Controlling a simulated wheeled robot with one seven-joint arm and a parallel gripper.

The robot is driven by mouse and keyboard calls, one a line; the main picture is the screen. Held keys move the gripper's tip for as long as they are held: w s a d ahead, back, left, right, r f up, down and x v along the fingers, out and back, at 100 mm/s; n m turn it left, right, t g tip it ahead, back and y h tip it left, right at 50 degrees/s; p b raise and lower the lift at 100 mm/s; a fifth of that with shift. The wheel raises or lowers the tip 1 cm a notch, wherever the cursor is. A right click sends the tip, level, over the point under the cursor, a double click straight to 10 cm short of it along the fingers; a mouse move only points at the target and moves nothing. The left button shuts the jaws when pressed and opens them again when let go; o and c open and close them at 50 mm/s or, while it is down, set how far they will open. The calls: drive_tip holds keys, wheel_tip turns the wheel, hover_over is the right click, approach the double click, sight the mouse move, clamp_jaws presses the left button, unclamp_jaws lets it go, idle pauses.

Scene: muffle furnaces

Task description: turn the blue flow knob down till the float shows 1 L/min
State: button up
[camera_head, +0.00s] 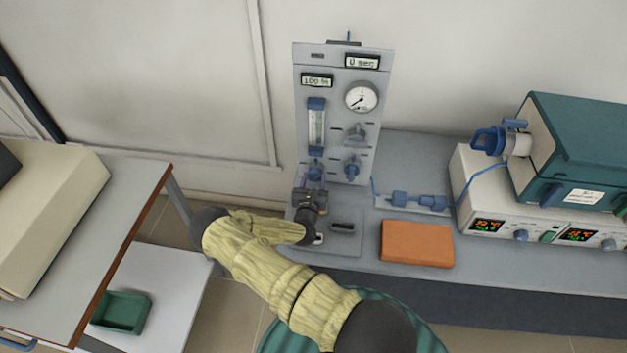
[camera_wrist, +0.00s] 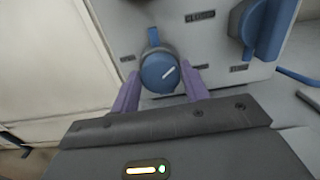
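The blue flow knob (camera_head: 315,168) is on the upright grey panel (camera_head: 336,75), below the clear flow tube (camera_head: 317,128). The float's reading is too small to tell. My gripper (camera_head: 313,187) is at the panel just below the knob. In the wrist view its two purple fingers (camera_wrist: 161,72) are apart, one on each side of the knob's lower part. I cannot tell whether they touch it.
A second blue knob (camera_head: 352,168) is close on the right, also in the wrist view (camera_wrist: 262,30). A dial gauge (camera_head: 361,97) is above. An orange block (camera_head: 417,243) lies on the bench. Blue fittings (camera_head: 415,200) and a teal furnace (camera_head: 575,150) stand further right.

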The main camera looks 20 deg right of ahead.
drive_tip(key=c, duration=0.5)
drive_tip(key=shift+o, duration=0.2)
drive_tip(key=shift+r+p, duration=0.15)
drive_tip(key=shift+p, duration=0.25)
drive_tip(key=shift+n, duration=0.3)
drive_tip(key=o, duration=1)
drive_tip(key=b+v, duration=0.2)
drive_tip(key=v, duration=1.5)
drive_tip(key=shift+s+a, duration=0.15)
drive_tip(key=shift+a, duration=0.1)
